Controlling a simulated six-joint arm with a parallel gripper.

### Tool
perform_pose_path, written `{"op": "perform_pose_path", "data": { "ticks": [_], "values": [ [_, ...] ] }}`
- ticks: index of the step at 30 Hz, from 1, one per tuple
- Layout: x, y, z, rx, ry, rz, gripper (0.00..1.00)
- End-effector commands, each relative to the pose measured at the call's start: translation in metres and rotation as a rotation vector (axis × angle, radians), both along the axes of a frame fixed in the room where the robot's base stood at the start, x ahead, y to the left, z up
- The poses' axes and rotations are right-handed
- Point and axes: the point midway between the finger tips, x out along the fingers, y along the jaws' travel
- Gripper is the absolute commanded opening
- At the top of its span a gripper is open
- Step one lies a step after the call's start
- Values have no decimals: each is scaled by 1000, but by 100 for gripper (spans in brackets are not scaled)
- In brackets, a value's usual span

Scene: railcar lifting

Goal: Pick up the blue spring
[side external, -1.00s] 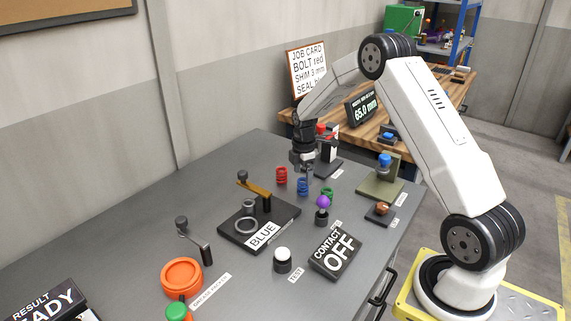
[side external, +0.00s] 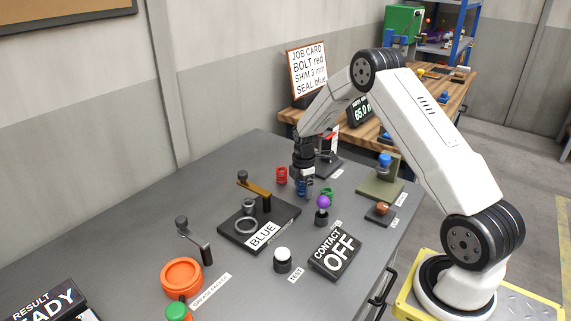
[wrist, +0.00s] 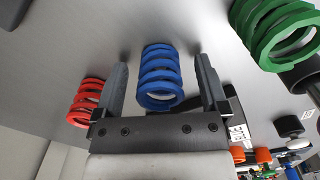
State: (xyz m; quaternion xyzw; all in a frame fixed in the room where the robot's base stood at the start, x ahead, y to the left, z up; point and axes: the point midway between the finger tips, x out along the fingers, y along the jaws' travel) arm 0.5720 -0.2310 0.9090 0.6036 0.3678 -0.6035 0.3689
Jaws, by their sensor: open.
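The blue spring (wrist: 160,77) stands between the two open fingers of my gripper (wrist: 161,90) in the wrist view, with a gap showing on each side. In the side view the blue spring (side external: 304,190) is partly hidden by my gripper (side external: 304,178), which points down over it. The red spring (wrist: 87,102) is just outside one finger; it also shows left of the gripper in the side view (side external: 281,175). The green spring (wrist: 275,33) is on the other side, farther off.
A purple-topped knob (side external: 323,203) stands close in front of the springs. A black fixture marked BLUE (side external: 280,222) with a brass-coloured lever is to the left.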

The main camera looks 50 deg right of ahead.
Motion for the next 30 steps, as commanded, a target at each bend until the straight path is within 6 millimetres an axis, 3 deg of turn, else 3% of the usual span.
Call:
{"op": "perform_pose_path", "data": {
  "ticks": [4,12,13,23,30],
  "values": [
    [0,0,0,0,0,0,90],
    [0,0,0,0,0,0,4],
    [0,0,0,0,0,0,0],
    [0,0,2,0,-1,0,0],
    [1,0,13,0,-1,0,0]
  ]
}}
